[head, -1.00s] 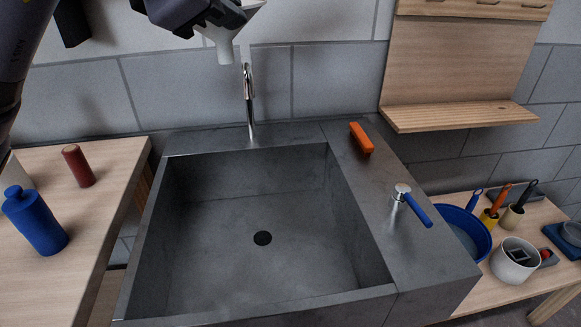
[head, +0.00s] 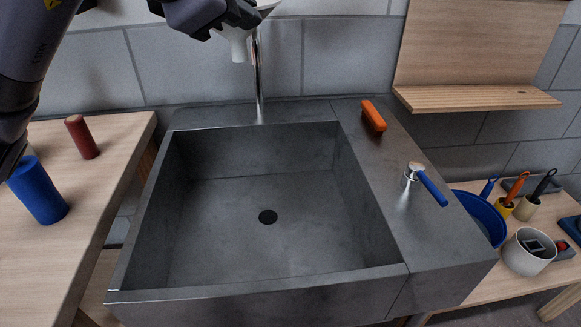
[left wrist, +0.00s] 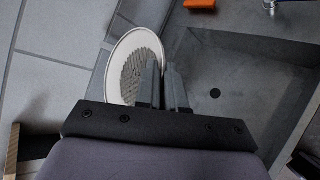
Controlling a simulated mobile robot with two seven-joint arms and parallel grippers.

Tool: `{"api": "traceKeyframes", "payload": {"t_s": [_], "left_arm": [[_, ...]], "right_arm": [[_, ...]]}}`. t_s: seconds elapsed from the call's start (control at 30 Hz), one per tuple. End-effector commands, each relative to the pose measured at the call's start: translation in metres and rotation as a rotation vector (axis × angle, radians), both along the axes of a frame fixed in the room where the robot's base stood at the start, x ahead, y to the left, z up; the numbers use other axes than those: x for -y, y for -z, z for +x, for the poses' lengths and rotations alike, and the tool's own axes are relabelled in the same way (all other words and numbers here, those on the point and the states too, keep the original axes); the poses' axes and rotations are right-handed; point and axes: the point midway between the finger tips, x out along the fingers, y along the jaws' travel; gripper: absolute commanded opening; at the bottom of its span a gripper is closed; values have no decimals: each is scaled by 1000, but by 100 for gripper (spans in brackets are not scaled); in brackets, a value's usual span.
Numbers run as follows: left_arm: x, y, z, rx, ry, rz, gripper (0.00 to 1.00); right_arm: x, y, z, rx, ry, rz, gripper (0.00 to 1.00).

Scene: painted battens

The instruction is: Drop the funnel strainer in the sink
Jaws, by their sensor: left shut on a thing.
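The funnel strainer is white, with its spout (head: 239,48) pointing down and its upper part cut off by the top edge of the head view. My left gripper (head: 250,14) is shut on it, high at the back of the sink, beside the tap. In the left wrist view the strainer's round bowl (left wrist: 125,68) with a grey mesh shows, its rim at the gripper's fingers (left wrist: 163,85). The grey sink (head: 250,287) is empty, with a dark drain (head: 268,217) in its floor. The sink also shows in the left wrist view (left wrist: 225,68). My right gripper is not in view.
A chrome tap (head: 259,80) rises behind the basin. An orange block (head: 374,116) and blue-handled lever (head: 430,187) are on the right ledge. A red cylinder (head: 82,137) and blue bottle (head: 38,190) stand on the left counter. A blue bowl (head: 482,215) and white pot (head: 528,252) are at right.

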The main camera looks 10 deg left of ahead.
Motion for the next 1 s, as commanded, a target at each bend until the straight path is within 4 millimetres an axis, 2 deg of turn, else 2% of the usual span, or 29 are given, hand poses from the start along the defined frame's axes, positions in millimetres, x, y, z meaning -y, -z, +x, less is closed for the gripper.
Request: {"api": "traceKeyframes", "payload": {"t_s": [0.17,0.2,0.27,0.63,1.0], "left_arm": [[0,-1,0,1,0,-1,0],[0,-1,0,1,0,0,18],[0,-1,0,1,0,0,38],[-1,-4,-4,3,-1,-1,38],[-16,-30,-51,3,-1,-1,38]], "right_arm": [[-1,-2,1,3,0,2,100],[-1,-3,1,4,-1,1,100],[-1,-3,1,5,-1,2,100],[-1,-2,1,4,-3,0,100],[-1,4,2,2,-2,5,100]]}}
